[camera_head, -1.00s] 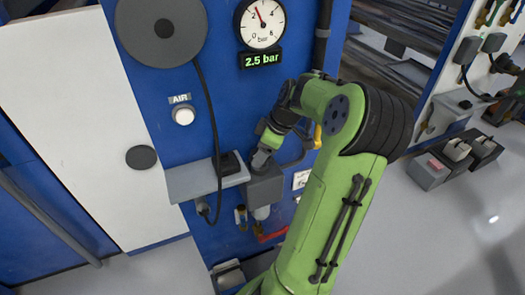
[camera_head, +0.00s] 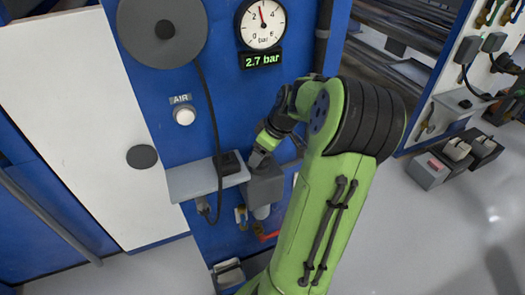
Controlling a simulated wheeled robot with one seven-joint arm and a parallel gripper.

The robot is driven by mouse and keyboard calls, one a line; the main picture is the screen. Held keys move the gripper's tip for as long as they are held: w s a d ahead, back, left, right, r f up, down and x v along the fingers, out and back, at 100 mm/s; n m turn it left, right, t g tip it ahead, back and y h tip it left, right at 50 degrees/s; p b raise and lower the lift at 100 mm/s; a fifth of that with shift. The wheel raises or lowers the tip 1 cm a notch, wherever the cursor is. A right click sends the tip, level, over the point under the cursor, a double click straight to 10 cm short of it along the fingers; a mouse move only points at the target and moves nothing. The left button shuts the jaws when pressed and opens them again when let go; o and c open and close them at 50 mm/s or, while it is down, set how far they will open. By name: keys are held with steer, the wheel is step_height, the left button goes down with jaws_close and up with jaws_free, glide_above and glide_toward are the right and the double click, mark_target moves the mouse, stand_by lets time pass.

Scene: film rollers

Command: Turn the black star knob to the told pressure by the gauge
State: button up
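The round white pressure gauge (camera_head: 263,24) is on the blue panel at the top, its red needle pointing almost straight up, slightly left. The green display (camera_head: 262,59) under it reads 2.7 bar. My gripper (camera_head: 257,160) points down at the top of the grey regulator block (camera_head: 264,187), beside the small shelf. The black star knob cannot be made out; my gripper and wrist cover the place above the block. Whether the fingers are shut on it cannot be told.
A grey shelf (camera_head: 190,181) with a black item and hanging cable is left of the regulator. A white AIR button (camera_head: 184,116) is above it. A red-handled valve (camera_head: 268,236) is below. My green arm fills the space to the right.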

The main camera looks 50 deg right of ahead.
steer(key=p+v, duration=0.5)
steer(key=v, duration=1)
steer(key=shift+r+p, duration=0.35)
steer(key=shift+r, duration=0.05)
steer(key=shift+a, duration=0.1)
steer(key=w+a+r+g+h, duration=0.1)
steer(key=w+a, duration=0.2)
steer(key=a, duration=0.6)
steer(key=w+a+r, duration=0.1)
steer(key=w+a, duration=0.2)
steer(key=a, duration=0.5)
steer(key=s+a+t, duration=0.1)
steer(key=s+a, duration=0.3)
steer(key=a, duration=0.3)
steer(key=s+a+f+m+t, duration=0.1)
steer(key=s+a, duration=0.4)
steer(key=a, duration=0.2)
steer(key=shift+s+f+y, duration=0.3)
